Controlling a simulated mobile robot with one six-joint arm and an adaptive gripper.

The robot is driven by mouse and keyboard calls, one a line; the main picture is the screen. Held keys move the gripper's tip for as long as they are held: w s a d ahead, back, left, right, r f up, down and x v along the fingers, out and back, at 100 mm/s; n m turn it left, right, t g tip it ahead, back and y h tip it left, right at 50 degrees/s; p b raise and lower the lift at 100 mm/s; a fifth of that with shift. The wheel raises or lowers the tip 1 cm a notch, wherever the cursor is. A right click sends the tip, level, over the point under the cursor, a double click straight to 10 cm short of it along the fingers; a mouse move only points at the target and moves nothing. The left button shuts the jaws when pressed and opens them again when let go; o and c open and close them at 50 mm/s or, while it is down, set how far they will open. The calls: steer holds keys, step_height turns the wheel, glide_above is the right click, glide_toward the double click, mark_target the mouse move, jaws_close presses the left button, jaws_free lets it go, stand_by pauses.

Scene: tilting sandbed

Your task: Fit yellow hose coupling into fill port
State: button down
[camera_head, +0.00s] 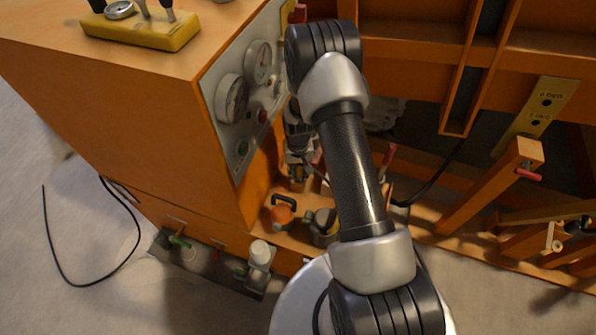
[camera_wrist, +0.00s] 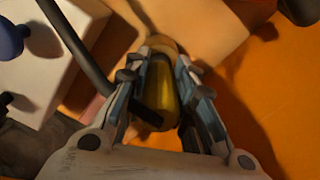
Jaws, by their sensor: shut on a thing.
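In the wrist view, my gripper (camera_wrist: 160,70) is shut on the yellow hose coupling (camera_wrist: 160,88), a short yellow cylinder lying between the two fingers. A dark band or piece crosses its near end. In the head view, my gripper (camera_head: 297,172) hangs beside the orange cabinet, above a low orange ledge, partly hidden by my arm. The coupling is too small to make out clearly there. I cannot tell for certain which fitting is the fill port.
The orange cabinet (camera_head: 120,110) carries a gauge panel (camera_head: 240,135). Below my gripper, an orange-handled item (camera_head: 283,211) stands on the ledge. A low plate with a green valve (camera_head: 178,241) and white cap (camera_head: 260,252) is at lower left. A dark rod (camera_wrist: 75,45) passes beside my fingers.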

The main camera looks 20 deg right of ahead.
steer(key=shift+f+b, duration=0.45)
steer(key=shift+f, duration=0.2)
steer(key=c, duration=1.3)
jaws_free()
step_height(320, 180, up, 12)
steer(key=shift+r, duration=0.1)
